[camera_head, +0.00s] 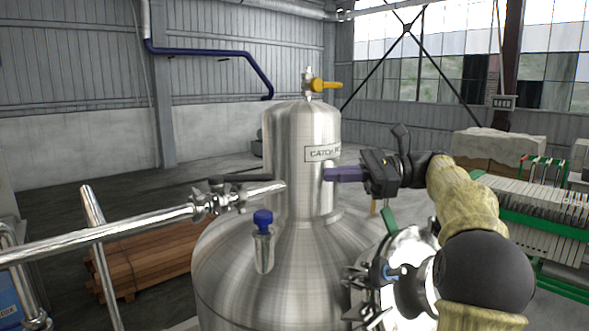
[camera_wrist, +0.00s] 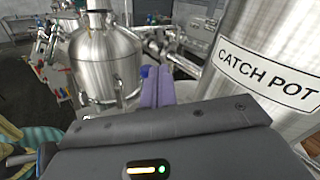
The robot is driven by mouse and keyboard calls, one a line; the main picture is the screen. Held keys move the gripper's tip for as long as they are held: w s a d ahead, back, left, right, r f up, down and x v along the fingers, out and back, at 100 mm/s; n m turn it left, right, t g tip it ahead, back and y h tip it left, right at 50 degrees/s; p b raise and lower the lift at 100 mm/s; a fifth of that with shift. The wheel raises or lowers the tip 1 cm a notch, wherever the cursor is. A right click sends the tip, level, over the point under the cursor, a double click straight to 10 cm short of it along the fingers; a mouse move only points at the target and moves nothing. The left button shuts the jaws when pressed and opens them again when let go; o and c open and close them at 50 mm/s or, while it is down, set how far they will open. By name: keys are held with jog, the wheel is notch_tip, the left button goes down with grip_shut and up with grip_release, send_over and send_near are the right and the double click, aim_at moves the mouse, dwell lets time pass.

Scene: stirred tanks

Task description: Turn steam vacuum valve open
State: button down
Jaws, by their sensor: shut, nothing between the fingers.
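No label reads steam vacuum valve, so I cannot tell which valve it is. A valve with a yellow handle (camera_head: 325,85) stands on top of the steel catch pot (camera_head: 290,135). A valve with a dark lever (camera_head: 240,179) sits on the steel pipe left of the pot. A blue-capped fitting (camera_head: 263,219) rises from the vessel shoulder below. My gripper (camera_head: 327,174) has purple fingers, shut and empty, pointing left in front of the pot below its label. The fingers also show in the wrist view (camera_wrist: 158,72), beside the catch pot (camera_wrist: 245,50). They hold no handle.
The large domed vessel (camera_head: 225,265) fills the lower middle. A long steel pipe (camera_head: 110,236) crosses from the left. A plate filter press (camera_head: 545,205) stands at right. Another steel vessel (camera_wrist: 108,55) shows in the wrist view. Open air surrounds the pot's top.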

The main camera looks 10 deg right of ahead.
jog(key=s+a+r+n+t+h, duration=0.2)
jog(key=r+n, duration=0.4)
jog(key=n, duration=1.1)
jog(key=s+a+r+n+t+h+p, duration=0.1)
jog(key=s+a+r+n+h, duration=0.4)
jog(key=n, duration=1.3)
jog(key=shift+a+r+t+h, duration=0.4)
jog(key=shift+a+r+h, duration=0.15)
jog(key=shift+a+h, duration=0.35)
jog(key=shift+w, duration=0.1)
